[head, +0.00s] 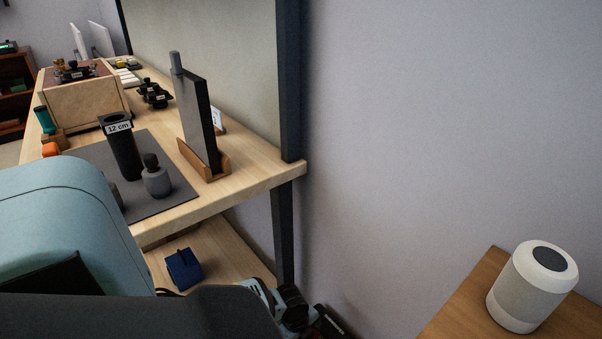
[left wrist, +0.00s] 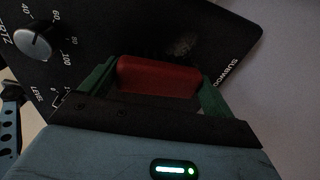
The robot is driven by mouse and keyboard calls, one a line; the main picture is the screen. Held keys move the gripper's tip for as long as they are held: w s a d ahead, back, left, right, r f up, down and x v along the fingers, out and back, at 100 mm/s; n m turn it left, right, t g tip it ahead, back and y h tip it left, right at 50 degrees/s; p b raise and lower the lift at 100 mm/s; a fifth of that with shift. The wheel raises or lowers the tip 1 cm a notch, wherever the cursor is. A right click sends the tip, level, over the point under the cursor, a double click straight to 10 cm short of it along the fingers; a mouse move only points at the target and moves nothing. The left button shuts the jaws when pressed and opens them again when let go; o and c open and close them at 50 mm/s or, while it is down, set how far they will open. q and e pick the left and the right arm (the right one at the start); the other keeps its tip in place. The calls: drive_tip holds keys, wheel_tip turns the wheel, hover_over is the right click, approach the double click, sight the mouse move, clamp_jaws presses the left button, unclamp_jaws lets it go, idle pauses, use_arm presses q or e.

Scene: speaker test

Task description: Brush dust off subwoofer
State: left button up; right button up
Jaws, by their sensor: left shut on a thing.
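In the left wrist view, the black subwoofer panel (left wrist: 125,40) fills the upper part, with part of its name in white letters at the right. A grey knob (left wrist: 33,43) with dial numbers is at its left. A pale brownish dust patch (left wrist: 183,45) lies on the panel. My left gripper (left wrist: 157,86) has green fingers shut on a red block-like piece (left wrist: 155,70), apparently the brush. The piece is in front of the panel, just below the patch in the picture. Bristles and any contact are hidden.
In the head view, a wooden workbench (head: 260,182) carries a dark mat (head: 185,187), a black cylinder marked 12 cm (head: 122,155), a grey bottle (head: 156,182) and an upright panel (head: 198,120). A blue object (head: 184,269) sits on the lower shelf. A white speaker (head: 527,292) stands at right.

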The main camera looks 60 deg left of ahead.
use_arm(q)
drive_tip(key=shift+w+a+f+b, duration=0.1)
drive_tip(key=shift+w+b, duration=0.35)
drive_tip(key=shift+w, duration=0.3)
drive_tip(key=shift+w+a+f+b, duration=0.1)
drive_tip(key=shift+w+b, duration=0.3)
drive_tip(key=shift+w, duration=0.45)
drive_tip(key=shift+w+a+b, duration=0.15)
drive_tip(key=shift+w+b, duration=0.5)
drive_tip(key=shift+w, duration=0.5)
drive_tip(key=shift+w+r+b, duration=0.1)
drive_tip(key=shift+w+b, duration=0.25)
drive_tip(key=shift+w, duration=0.4)
